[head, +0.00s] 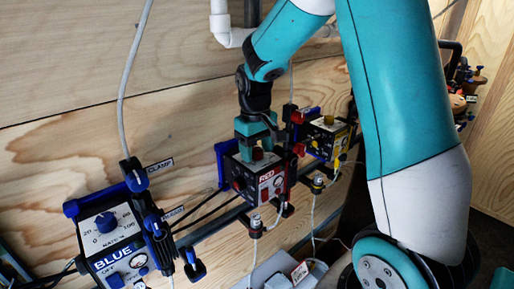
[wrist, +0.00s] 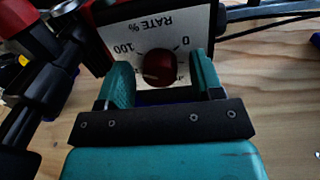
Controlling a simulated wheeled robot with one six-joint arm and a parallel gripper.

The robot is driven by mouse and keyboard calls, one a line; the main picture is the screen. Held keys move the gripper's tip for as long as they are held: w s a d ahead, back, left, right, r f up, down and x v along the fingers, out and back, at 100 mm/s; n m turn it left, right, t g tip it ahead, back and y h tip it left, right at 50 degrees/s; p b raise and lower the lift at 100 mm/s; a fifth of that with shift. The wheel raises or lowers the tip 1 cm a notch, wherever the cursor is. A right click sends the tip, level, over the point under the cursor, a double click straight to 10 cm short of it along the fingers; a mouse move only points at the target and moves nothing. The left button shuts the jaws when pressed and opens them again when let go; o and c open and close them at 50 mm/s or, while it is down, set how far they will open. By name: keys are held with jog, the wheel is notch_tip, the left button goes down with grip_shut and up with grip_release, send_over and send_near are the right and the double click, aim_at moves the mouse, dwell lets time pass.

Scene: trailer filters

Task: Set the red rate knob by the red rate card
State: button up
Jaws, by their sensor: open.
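The red rate knob (wrist: 159,68) sits on the pale dial face of the red pump in the wrist view. The dial reads "RATE %" with 0 and 100 marks, upside down here. My gripper (wrist: 160,80) is open, with one teal finger on each side of the knob and a gap showing. In the head view the red pump (head: 269,187) is on the rail, and my gripper (head: 258,150) is over its top, hiding the knob. The knob's pointer setting is not clear. I cannot make out a red rate card.
The blue pump (head: 112,240) stands at lower left with its own rate dial. The yellow pump (head: 328,138) stands close right of the red one. Clamps, cables and tubes run along the rail (head: 212,228). The plywood wall (head: 80,150) behind is mostly clear.

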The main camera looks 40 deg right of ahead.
aim_at(255, 151)
jog(key=c, duration=0.9)
jog(key=shift+m, duration=0.8)
jog(key=o, duration=0.9)
notch_tip(255, 151, up, 12)
jog(key=b, duration=0.2)
jog(key=shift+a, duration=0.3)
